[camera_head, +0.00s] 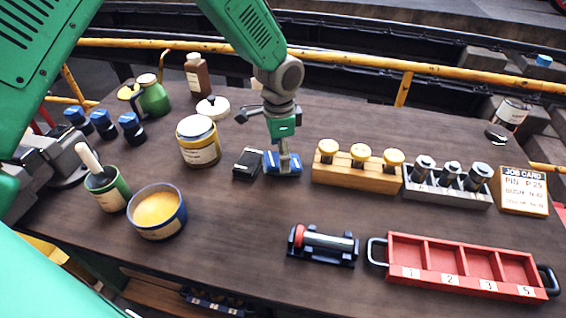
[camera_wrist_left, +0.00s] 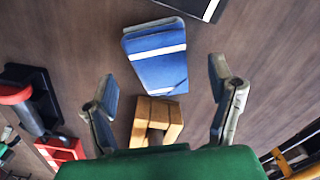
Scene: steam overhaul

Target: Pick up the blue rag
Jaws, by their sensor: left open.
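The blue rag (camera_head: 290,168) lies folded on the bench, between a small black box and the wooden block with yellow knobs. In the left wrist view the rag (camera_wrist_left: 160,66) shows a white stripe and lies ahead of the fingers. My left gripper (camera_head: 284,155) points down over the rag and hides part of it. In the wrist view the fingers of my left gripper (camera_wrist_left: 163,78) are spread apart with nothing between them. I cannot tell the exact height above the rag.
The black box (camera_head: 248,162) is close on the rag's left, the wooden block (camera_head: 352,176) close on its right. A roller stand (camera_head: 323,246) and a red tray (camera_head: 395,259) are nearer. Cans and bottles stand left. Bare bench lies in front of the rag.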

